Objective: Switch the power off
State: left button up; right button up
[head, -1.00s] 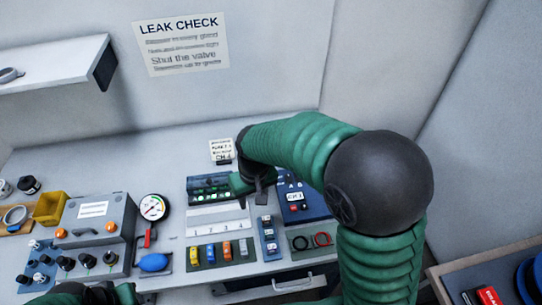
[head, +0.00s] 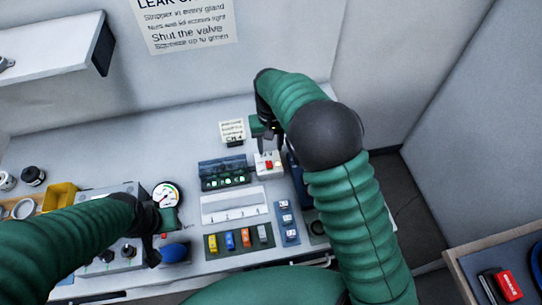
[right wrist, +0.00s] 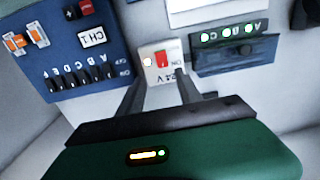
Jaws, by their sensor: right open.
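A small white box marked 24 V (head: 262,173) with a red switch (head: 269,165) stands on the bench between the panel with green lights and the blue box. In the right wrist view the red switch (right wrist: 162,58) shows beside a pale lit lamp (right wrist: 148,62) and the word ON. My right gripper (head: 267,139) is just behind the white box in the head view. In the right wrist view its open, empty fingers (right wrist: 158,88) point at the box, one to each side; contact cannot be told. My left gripper (head: 160,232) hangs over the grey console; its jaw opening is unclear.
The lit panel (head: 225,172) stands left of the white box, and the blue box (right wrist: 62,45) marked CH 1 is on its other side. A tray of coloured pieces (head: 238,241), a gauge (head: 167,195) and a yellow bin (head: 61,196) are on the bench.

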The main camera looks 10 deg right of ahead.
aim_at(268, 162)
jog(key=f, duration=0.3)
jog(key=a+f, duration=0.1)
jog(key=f, duration=0.2)
jog(key=shift+s+a, duration=0.1)
jog(key=shift+a, duration=0.05)
jog(key=shift+d+f, duration=0.3)
jog(key=shift+d, duration=0.1)
jog(key=c, duration=0.3)
jog(key=shift+a, duration=0.2)
grip_shut()
